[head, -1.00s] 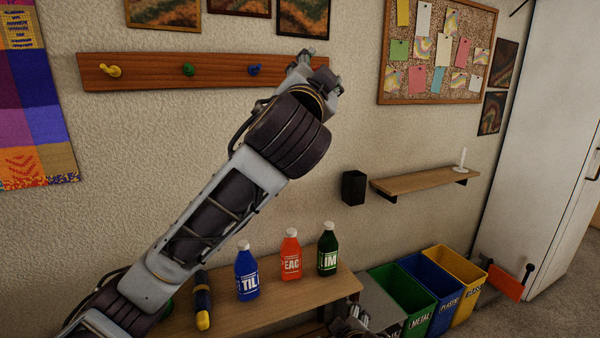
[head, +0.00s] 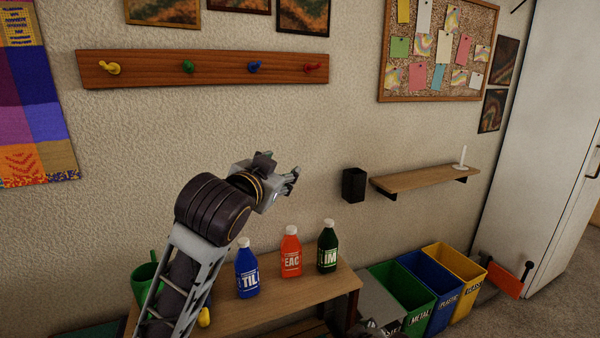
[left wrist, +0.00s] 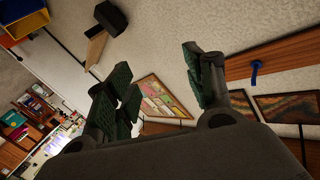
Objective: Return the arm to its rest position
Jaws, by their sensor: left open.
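My left arm comes in from the lower left in the head view. Its gripper (head: 293,178) is raised in front of the wall, above and behind the bottles in the picture, with nothing in it. In the left wrist view the two fingers (left wrist: 165,85) stand apart with only wall and room between them. A small part of what looks like my right gripper (head: 372,328) shows at the bottom edge, too cut off to read.
A blue bottle (head: 246,270), a red bottle (head: 291,253) and a green bottle (head: 327,248) stand on a wooden bench (head: 300,300). A green watering can (head: 143,281) is partly behind my arm. Green, blue and yellow bins (head: 466,298) stand right. A peg rail (head: 215,70) and shelf (head: 425,181) are on the wall.

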